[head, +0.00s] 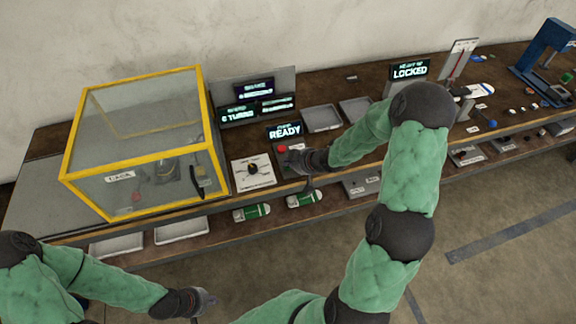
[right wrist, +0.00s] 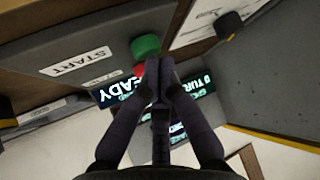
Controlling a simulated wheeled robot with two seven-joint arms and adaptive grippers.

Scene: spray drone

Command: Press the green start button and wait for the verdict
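The green start button (right wrist: 145,46) shows in the right wrist view beside a START label (right wrist: 80,62). My right gripper (right wrist: 158,68) has its fingers together and empty, with the tips close to the green button. I cannot tell whether they touch it. In the head view my right gripper (head: 299,163) is over the button panel, and the green button is hidden there. A display (head: 285,132) behind the panel reads READY. My left gripper (head: 208,300) is low at the front, away from the bench, and its fingers are too small to read.
A red button (head: 281,149) sits on the same panel. A yellow-framed clear cage (head: 125,178) stands to the left. Empty trays (head: 321,118) and a LOCKED display (head: 410,71) stand to the right.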

